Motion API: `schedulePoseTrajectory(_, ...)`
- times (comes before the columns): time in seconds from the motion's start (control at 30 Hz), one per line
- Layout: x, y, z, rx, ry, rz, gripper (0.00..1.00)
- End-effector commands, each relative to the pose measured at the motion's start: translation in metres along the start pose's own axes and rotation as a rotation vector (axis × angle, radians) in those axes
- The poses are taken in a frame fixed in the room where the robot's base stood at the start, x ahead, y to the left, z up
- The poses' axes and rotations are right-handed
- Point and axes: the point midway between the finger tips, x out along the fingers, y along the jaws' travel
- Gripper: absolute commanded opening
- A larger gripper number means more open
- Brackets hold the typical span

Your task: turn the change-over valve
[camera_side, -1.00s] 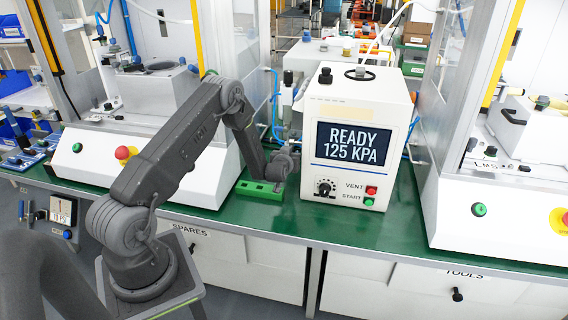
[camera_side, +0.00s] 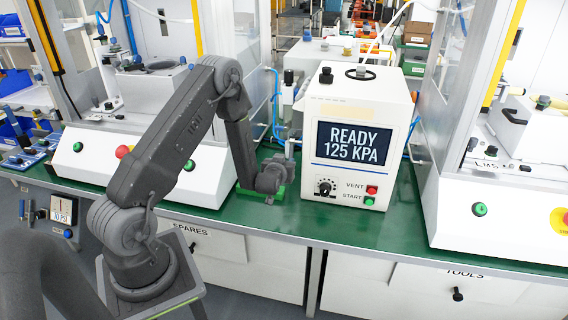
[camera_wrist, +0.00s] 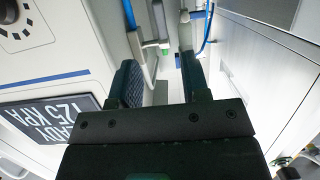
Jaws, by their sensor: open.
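My gripper shows in the wrist view (camera_wrist: 160,70), its two dark fingers apart with nothing between them. Ahead of the fingertips is a pale grey fitting (camera_wrist: 155,44) with a bar-like part and a small green piece; it may be the change-over valve, but I cannot tell for sure. In the side view my wrist is low in the gap left of the white tester (camera_side: 352,185), and the fingers are mostly hidden behind it. Upright pneumatic fittings (camera_side: 288,97) stand behind my wrist in that gap.
The tester's screen reads READY 125 KPA. Blue tubing (camera_side: 274,100) runs close behind my wrist. A green block (camera_side: 278,194) on the bench is partly covered by my wrist. A white press housing (camera_side: 120,165) stands at left. Bare green bench (camera_side: 405,225) lies right of the tester.

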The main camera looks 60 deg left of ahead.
Motion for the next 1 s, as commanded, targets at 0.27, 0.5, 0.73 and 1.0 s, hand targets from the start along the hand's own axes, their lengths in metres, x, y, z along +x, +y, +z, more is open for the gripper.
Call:
schedulePoseTrajectory(0.27, 0.002, 0.0, -0.024, -0.001, -0.114, 0.0, 0.43)
schedulePoseTrajectory(0.5, 0.031, -0.001, -0.019, -0.001, -0.12, -0.002, 0.43)
schedulePoseTrajectory(0.73, 0.075, -0.001, -0.014, -0.001, -0.12, -0.002, 0.43)
schedulePoseTrajectory(1.0, 0.118, -0.001, -0.009, -0.001, -0.119, -0.001, 0.43)
